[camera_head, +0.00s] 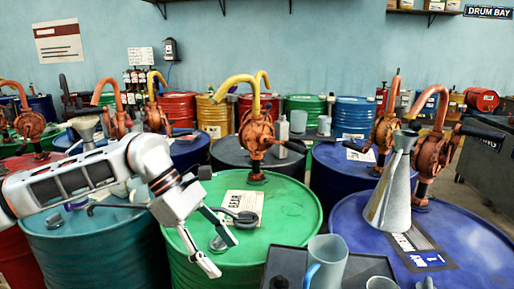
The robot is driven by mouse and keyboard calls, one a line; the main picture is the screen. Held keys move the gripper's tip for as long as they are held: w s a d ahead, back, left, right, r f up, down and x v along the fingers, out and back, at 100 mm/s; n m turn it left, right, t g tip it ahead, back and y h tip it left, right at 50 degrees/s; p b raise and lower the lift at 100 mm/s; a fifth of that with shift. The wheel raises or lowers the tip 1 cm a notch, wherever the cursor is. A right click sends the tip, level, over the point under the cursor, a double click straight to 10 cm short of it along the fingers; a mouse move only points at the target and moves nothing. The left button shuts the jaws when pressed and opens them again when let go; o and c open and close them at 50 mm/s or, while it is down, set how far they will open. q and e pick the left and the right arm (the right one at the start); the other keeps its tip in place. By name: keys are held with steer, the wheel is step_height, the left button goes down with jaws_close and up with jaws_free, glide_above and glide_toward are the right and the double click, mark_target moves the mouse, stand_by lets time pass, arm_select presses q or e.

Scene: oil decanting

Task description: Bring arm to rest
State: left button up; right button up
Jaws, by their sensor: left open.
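My left arm comes in from the left, and its gripper (222,252) hangs over the front of the green drum (285,212). The gripper's fingers are apart and nothing is between them. A crank handle and a round dark cap show close behind the gripper on the drum lid; I cannot tell whether it touches them. An orange rotary pump with a yellow spout (257,130) stands upright on the green drum, with a paper label (242,204) beside it. My right gripper is not in view.
A dark tray (289,262) in front holds a grey-blue jug (325,262) and small items. A metal funnel (389,188) stands on the blue drum (470,245) at the right, near another orange pump (430,140). A teal drum (95,250) is under my arm. Several drums crowd the back.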

arm_select(q)
steer(key=s+d+g+h, duration=0.1)
steer(key=s+d+h, duration=0.35)
steer(key=d, duration=0.65)
steer(key=s+d+r+n+t+h, duration=0.2)
steer(key=s+d+r+n+h, duration=0.1)
steer(key=d+r+n+h, duration=0.45)
steer(key=w+a+r+n+t, duration=0.4)
steer(key=w+a+n+t, duration=0.35)
steer(key=n+t, duration=0.75)
steer(key=w+a+f+n+t+y, duration=0.2)
steer(key=a+f+n+t+y, duration=0.2)
steer(key=a+f+n+y, duration=1.5)
steer(key=s+a+f+n+g+y, duration=0.4)
steer(key=s+a+f+n+g, duration=0.6)
steer(key=s+a+f, duration=1.15)
steer(key=d+f+n+t+h, duration=0.1)
steer(key=d+f+h, duration=0.2)
steer(key=d+f, duration=0.2)
steer(key=d+f+t+h, duration=0.1)
steer(key=d+f+h, duration=0.2)
steer(key=d, duration=0.9)
step_height(320, 180, down, 3)
steer(key=shift+w+d+r+n+h+p, duration=0.15)
steer(key=shift+d+r+n+h+p, duration=0.1)
steer(key=shift+n+h+p, duration=0.15)
